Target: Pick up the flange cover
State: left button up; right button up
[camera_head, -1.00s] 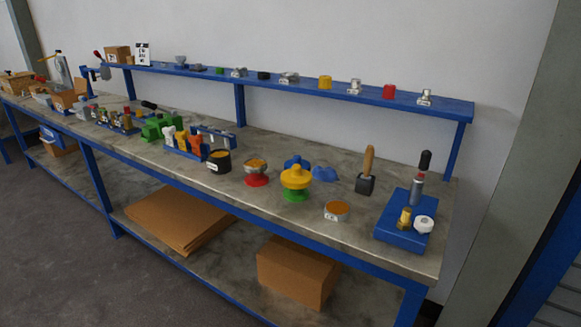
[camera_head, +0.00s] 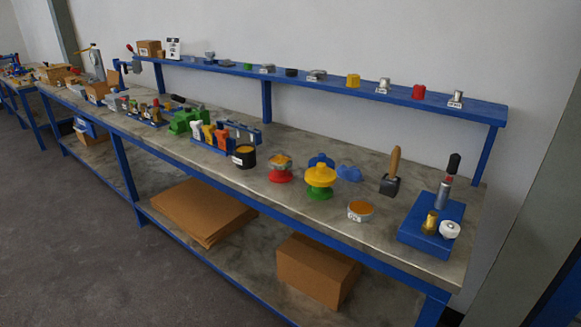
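Several flanged vessels stand on the grey bench top (camera_head: 375,235). One has a yellow flanged top (camera_head: 320,176) on a green base (camera_head: 318,194). To its left is a red-based vessel (camera_head: 280,175) with an orange-brown top. A blue flanged piece (camera_head: 321,160) stands behind the yellow one, and another low blue piece (camera_head: 349,173) lies to its right. I cannot tell for sure which of these is the flange cover. Neither of my grippers is in view.
A blue shelf (camera_head: 330,83) with small items runs along the back. A mallet (camera_head: 391,175) and a blue block (camera_head: 432,240) with fittings stand at the right. A low round tin (camera_head: 360,211) is near the front edge. Floor at left is clear.

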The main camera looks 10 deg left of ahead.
aim_at(321, 157)
jog(key=i+j, duration=0.55)
jog(key=i, duration=0.15)
jog(key=i+j+z, duration=0.25)
jog(key=z, duration=0.2)
jog(key=i+j+z, duration=0.25)
jog(key=j+z, duration=0.25)
jog(key=l, duration=0.1)
